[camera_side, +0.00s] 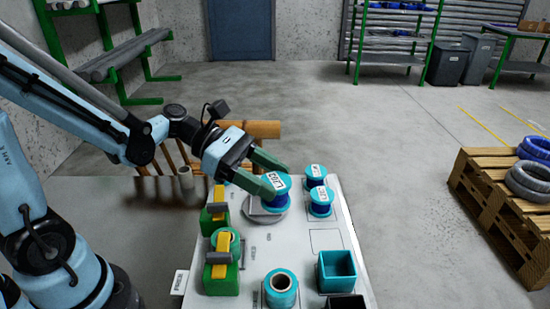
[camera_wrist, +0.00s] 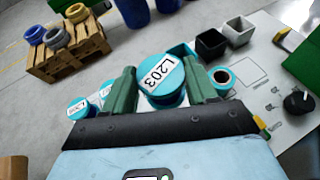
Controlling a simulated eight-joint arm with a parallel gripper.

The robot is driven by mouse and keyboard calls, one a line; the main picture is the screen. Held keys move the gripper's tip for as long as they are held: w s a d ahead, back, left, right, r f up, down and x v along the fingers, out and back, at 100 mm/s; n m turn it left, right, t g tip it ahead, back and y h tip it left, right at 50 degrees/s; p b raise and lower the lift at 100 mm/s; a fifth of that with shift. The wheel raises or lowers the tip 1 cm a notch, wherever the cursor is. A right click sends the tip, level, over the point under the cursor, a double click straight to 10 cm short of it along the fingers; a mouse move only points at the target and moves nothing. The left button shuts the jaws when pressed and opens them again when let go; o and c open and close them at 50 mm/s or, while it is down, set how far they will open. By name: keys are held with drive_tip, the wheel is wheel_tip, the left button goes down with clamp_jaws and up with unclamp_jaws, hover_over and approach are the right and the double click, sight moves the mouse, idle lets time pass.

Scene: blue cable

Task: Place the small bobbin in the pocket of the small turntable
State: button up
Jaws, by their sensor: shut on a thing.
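My gripper (camera_side: 277,177) has its green fingers shut on a blue bobbin with teal flanges (camera_side: 272,200). In the wrist view the bobbin (camera_wrist: 160,82), labelled L203, sits upright between the two fingers (camera_wrist: 160,66). The small turntable (camera_side: 270,217) is a round grey disc on the white board, directly below the held bobbin. The bobbin covers its middle, so its pocket is hidden. I cannot tell whether the bobbin touches the disc.
Two labelled bobbins (camera_side: 316,172) (camera_side: 320,200) stand right of the turntable. Green blocks with yellow clamps (camera_side: 220,265) line the board's left side. A teal spool (camera_side: 281,289), an open teal box (camera_side: 337,270) and a black box (camera_side: 346,302) stand at the front.

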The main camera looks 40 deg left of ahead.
drive_tip(key=w+a+f, duration=0.2)
drive_tip(key=a, duration=0.1)
drive_tip(key=w+a+f, duration=0.2)
drive_tip(key=a, duration=0.1)
drive_tip(key=w+a+f, duration=0.1)
drive_tip(key=a+f, duration=0.1)
drive_tip(key=a, duration=0.1)
drive_tip(key=shift+w+f, duration=0.2)
drive_tip(key=shift+w, duration=0.2)
drive_tip(key=shift+f, duration=2.05)
drive_tip(key=shift+f, duration=0.15)
drive_tip(key=o, duration=1.2)
drive_tip(key=shift+c, duration=0.2)
